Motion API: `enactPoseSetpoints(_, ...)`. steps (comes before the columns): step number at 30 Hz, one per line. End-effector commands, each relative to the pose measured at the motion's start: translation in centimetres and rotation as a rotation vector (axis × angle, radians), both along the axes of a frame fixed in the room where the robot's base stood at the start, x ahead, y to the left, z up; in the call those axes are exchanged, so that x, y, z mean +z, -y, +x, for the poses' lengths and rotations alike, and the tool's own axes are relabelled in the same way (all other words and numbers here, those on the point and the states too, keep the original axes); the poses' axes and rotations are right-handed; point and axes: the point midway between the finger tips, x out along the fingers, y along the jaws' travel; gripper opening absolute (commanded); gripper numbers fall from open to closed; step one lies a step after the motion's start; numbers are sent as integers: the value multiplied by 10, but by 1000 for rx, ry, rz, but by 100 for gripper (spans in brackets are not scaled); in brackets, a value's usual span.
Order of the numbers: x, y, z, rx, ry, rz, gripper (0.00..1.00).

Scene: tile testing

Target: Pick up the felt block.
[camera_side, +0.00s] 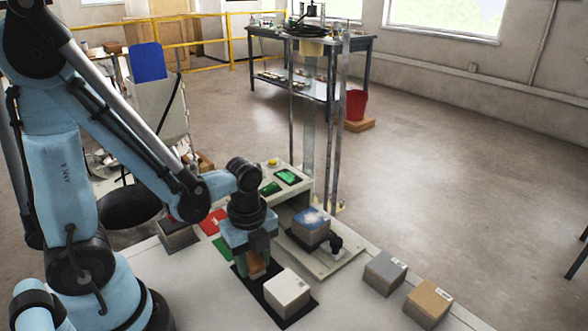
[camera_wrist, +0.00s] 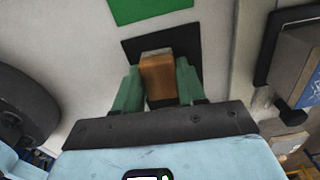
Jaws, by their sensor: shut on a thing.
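My gripper (camera_side: 256,262) points down over the table and is shut on an orange-brown block (camera_side: 255,267). In the wrist view my gripper's green fingers (camera_wrist: 159,88) press on both sides of this block (camera_wrist: 158,75), which has a paler end. I cannot tell whether the block is felt, or whether it touches the black mat (camera_side: 305,311) below it. The mat also shows in the wrist view (camera_wrist: 188,38). A pale grey block (camera_side: 287,291) stands at the mat's near side, close to my gripper.
A blue-and-white-topped block (camera_side: 311,226) sits on a grey fixture (camera_side: 331,264) right of my gripper. A grey block (camera_side: 384,272) and a tan block (camera_side: 428,303) stand further right. A dark block (camera_side: 177,236) and red and green mats (camera_side: 223,248) lie left.

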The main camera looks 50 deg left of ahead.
Motion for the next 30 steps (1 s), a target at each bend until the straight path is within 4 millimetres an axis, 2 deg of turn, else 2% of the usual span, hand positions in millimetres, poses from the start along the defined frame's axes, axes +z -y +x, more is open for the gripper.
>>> enactPoseSetpoints(11, 7, 0, 0, 0, 0, 0, 10)
enactPoseSetpoints(20, 38, 0, 0, 0, 0, 0, 10)
enactPoseSetpoints(30, 74, 50, -30, -10, 0, 0, 10)
